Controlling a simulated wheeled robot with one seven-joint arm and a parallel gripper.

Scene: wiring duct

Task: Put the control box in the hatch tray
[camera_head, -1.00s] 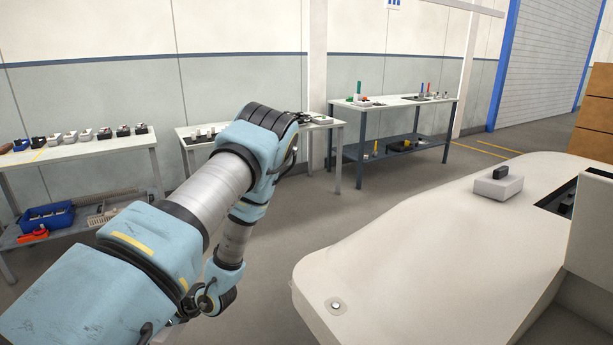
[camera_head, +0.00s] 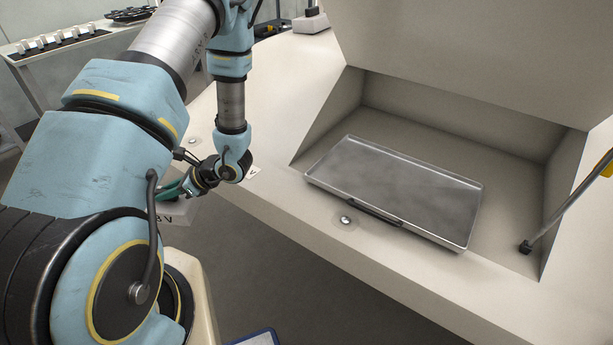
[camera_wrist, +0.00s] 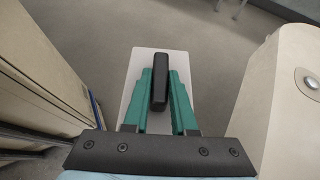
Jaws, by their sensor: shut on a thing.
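The hatch tray (camera_head: 400,190) is a shallow empty metal tray with a dark front handle. It lies in the open hatch recess in the head view. The control box (camera_wrist: 178,68) is a pale box with a black handle (camera_wrist: 159,83) on top, seen in the wrist view. My gripper (camera_wrist: 159,92) has green fingers shut on either side of that handle. In the head view my gripper (camera_head: 172,190) is left of the tray, off the edge of the pale body, with the box (camera_head: 178,213) partly hidden under it and cut by my arm.
The raised hatch lid (camera_head: 470,50) stands behind the recess, and a strut (camera_head: 570,205) rises at its right. A round stud (camera_head: 346,220) sits on the surface before the tray. A grey box (camera_head: 311,23) stands at the back. Floor shows below the edge.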

